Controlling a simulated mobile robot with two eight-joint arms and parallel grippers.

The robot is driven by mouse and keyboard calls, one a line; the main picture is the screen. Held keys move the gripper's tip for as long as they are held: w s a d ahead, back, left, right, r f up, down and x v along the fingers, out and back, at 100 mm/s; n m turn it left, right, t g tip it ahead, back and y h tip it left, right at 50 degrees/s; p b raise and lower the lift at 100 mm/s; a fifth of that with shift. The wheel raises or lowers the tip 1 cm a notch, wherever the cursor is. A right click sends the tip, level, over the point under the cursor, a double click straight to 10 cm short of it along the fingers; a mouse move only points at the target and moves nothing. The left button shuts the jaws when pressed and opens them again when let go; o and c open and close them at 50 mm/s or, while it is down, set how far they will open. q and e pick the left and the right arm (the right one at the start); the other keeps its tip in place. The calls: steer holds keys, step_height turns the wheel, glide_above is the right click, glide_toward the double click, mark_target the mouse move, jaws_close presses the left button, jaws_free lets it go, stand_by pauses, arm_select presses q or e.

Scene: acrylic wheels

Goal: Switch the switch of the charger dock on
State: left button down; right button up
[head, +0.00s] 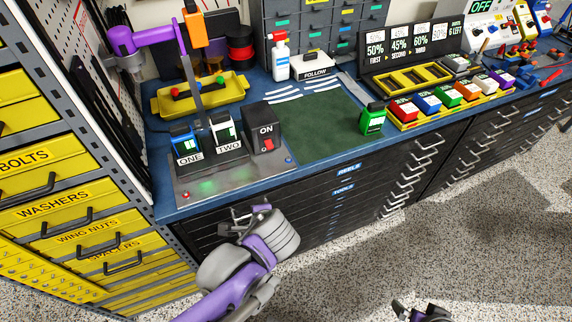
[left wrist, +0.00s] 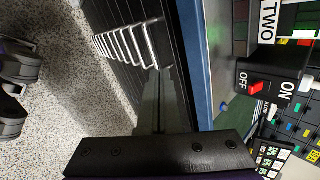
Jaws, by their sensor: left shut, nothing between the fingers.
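The charger dock (head: 235,177) is a grey plate at the bench's left front with slots marked ONE and TWO. My right gripper (head: 420,310) is low at the bottom edge, fingers apart.
Black drawers with protruding handles (head: 410,175) lie under the bench. Yellow drawers (head: 85,205) stand at left. A green mat (head: 320,125) lies right of the dock, with a green pack (head: 372,119) at its edge.

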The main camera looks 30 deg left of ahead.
arm_select(q)
steer(key=w+m+y+b, duration=0.1)
steer(key=m, duration=0.1)
steer(key=w+a+m+t+y+b, duration=0.1)
steer(key=w+m, duration=0.1)
steer(key=w+a+f+m+t+y+b, duration=0.1)
steer(key=w+m+y+b, duration=0.1)
steer(key=m, duration=0.1)
steer(key=shift+f, duration=0.1)
steer(key=m+t+y+b, duration=0.4)
steer(key=m+t+b, duration=0.1)
steer(key=m, duration=0.3)
glide_toward(274, 163)
steer(key=r, duration=0.2)
steer(key=shift+w+m, duration=0.1)
steer(key=shift+m, duration=0.4)
steer(key=shift+w, duration=0.1)
steer(key=x, duration=1)
steer(key=shift+r, duration=0.15)
